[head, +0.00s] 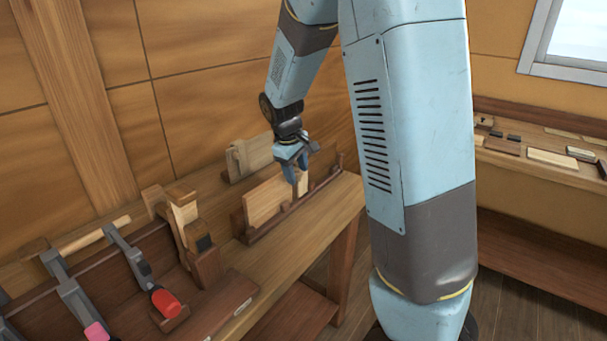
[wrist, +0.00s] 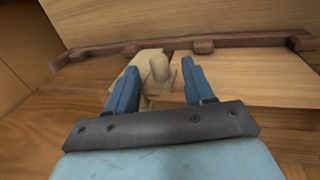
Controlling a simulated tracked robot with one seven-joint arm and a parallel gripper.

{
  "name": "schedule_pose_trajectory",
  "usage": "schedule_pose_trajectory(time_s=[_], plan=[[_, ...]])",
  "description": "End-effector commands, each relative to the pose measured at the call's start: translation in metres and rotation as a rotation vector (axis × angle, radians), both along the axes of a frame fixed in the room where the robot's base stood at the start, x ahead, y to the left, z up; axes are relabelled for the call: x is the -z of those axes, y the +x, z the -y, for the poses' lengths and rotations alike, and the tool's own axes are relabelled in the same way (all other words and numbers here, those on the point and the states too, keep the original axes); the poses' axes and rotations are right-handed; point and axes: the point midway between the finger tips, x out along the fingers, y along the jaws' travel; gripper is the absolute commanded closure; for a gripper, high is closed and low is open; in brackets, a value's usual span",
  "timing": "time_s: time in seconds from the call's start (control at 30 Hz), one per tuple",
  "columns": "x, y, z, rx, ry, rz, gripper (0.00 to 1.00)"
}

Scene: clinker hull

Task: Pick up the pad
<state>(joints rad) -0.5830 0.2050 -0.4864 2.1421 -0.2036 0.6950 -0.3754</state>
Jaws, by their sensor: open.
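My gripper (head: 298,178) is open and points down over a dark wooden rack (head: 256,236) on the bench. A flat pale board (head: 264,202) stands in the rack, left of my gripper; a pale board (wrist: 255,75) also shows to the right in the wrist view.
A pale wooden piece (head: 252,156) stands behind the rack near the wall. Wooden tools (head: 184,222) and grey clamps (head: 134,258) with red and pink handles crowd the bench's near left. A side bench (head: 545,157) at right holds several small blocks. My arm hides the middle.

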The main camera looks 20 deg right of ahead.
Motion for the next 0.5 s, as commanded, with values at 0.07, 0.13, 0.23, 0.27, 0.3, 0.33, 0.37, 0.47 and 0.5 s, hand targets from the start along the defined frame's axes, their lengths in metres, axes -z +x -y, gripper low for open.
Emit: schedule_pose_trajectory(time_s=[0.07,0.13,0.23,0.27,0.3,0.33,0.37,0.47,0.5], plan=[[0.006,0.001,0.002,0.000,-0.001,-0.002,0.48],[0.014,0.001,0.004,0.000,-0.003,-0.004,0.48],[0.028,0.003,0.007,0.001,-0.002,-0.004,0.48],[0.031,0.004,0.008,0.001,-0.003,-0.004,0.48],[0.036,0.005,0.009,0.001,-0.002,-0.003,0.48],[0.039,0.005,0.010,0.001,-0.002,-0.003,0.48],[0.042,0.006,0.010,0.002,-0.002,-0.003,0.48],[0.047,0.007,0.012,0.001,-0.001,-0.002,0.48],[0.049,0.007,0.012,0.001,-0.001,-0.002,0.48]])
